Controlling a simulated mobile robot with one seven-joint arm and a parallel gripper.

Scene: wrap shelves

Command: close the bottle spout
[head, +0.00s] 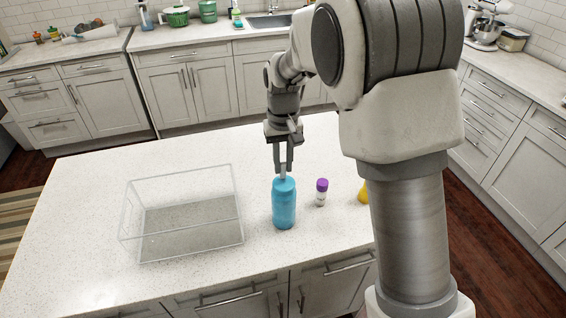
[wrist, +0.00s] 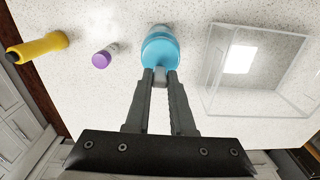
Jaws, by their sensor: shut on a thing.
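A blue bottle (head: 284,205) stands upright on the white speckled island counter. Its blue top faces up, and it also shows in the wrist view (wrist: 159,48). My gripper (head: 283,169) points down directly above the bottle. Its fingers are shut on a small grey spout (wrist: 160,74) at the bottle's top. The fingertips cover part of the spout, so its exact angle is hard to tell.
A clear open bin (head: 240,215) stands left of the bottle on the island (head: 100,190). A small purple-capped jar (head: 321,192) stands close to its right. A yellow object (head: 363,192) is further right, partly hidden by my arm; it looks like a flashlight in the wrist view (wrist: 38,47).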

